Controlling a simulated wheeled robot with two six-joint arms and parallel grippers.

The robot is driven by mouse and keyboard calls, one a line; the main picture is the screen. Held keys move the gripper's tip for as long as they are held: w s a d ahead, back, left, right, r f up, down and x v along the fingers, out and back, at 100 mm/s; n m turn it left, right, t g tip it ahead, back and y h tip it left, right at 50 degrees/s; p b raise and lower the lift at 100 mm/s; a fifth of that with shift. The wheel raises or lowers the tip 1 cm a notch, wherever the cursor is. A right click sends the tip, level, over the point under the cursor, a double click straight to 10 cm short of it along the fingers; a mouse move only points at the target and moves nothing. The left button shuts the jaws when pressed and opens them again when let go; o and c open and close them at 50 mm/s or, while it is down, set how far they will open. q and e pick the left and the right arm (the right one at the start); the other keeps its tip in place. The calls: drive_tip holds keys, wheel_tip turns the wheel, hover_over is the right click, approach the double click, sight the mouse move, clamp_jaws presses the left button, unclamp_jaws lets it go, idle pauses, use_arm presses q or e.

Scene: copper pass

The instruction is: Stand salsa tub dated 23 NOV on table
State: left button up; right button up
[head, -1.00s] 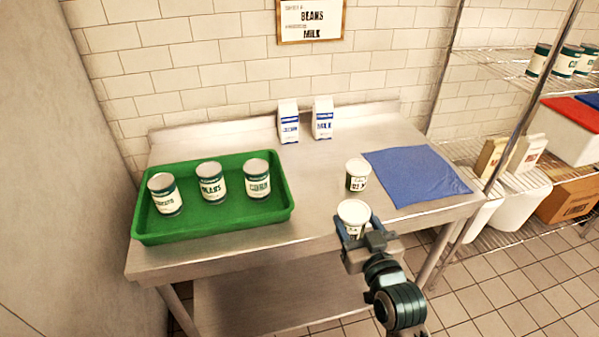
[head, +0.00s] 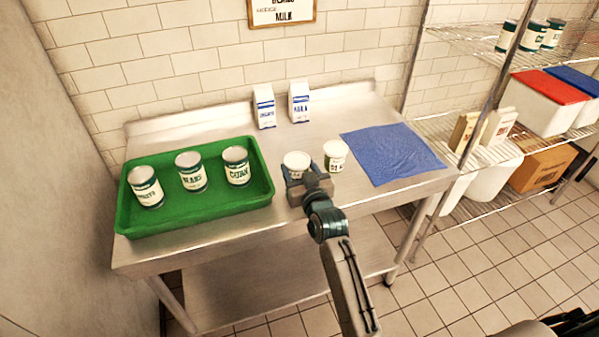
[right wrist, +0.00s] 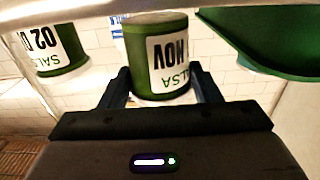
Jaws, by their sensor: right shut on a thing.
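My right gripper (head: 304,174) is shut on a salsa tub (head: 296,160), white-lidded and upright, over the front of the steel table (head: 240,220). In the right wrist view, which is upside down, this tub (right wrist: 165,60) is green with a white label reading SALSA and NOV; the day number is hidden. I cannot tell whether its base touches the table. A second salsa tub (head: 336,155) stands just to its right, apart from the gripper. In the right wrist view this second tub (right wrist: 55,45) has a label starting with 02. My left gripper is out of view.
A green tray (head: 125,215) with three cans is on the table's left. Two cartons (head: 264,106) stand at the back. A blue cloth (head: 392,153) lies at the right. Bare steel shows between the tray and cartons. A wire shelf (head: 480,38) stands at the right.

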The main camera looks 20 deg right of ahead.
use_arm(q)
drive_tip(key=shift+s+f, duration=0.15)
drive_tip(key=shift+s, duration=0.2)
use_arm(e)
drive_tip(key=shift+f, duration=0.75)
drive_tip(key=shift+f, duration=0.2)
drive_tip(key=o, duration=1.1)
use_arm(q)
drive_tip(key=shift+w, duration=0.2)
use_arm(e)
drive_tip(key=shift+r, duration=0.1)
drive_tip(key=shift+s+r, duration=0.1)
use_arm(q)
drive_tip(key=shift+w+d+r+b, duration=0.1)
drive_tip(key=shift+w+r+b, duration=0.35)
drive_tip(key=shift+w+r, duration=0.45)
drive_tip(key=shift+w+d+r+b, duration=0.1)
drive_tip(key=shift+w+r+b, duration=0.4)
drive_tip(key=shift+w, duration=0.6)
use_arm(e)
drive_tip(key=shift+s+d, duration=0.2)
drive_tip(key=shift+s, duration=5.75)
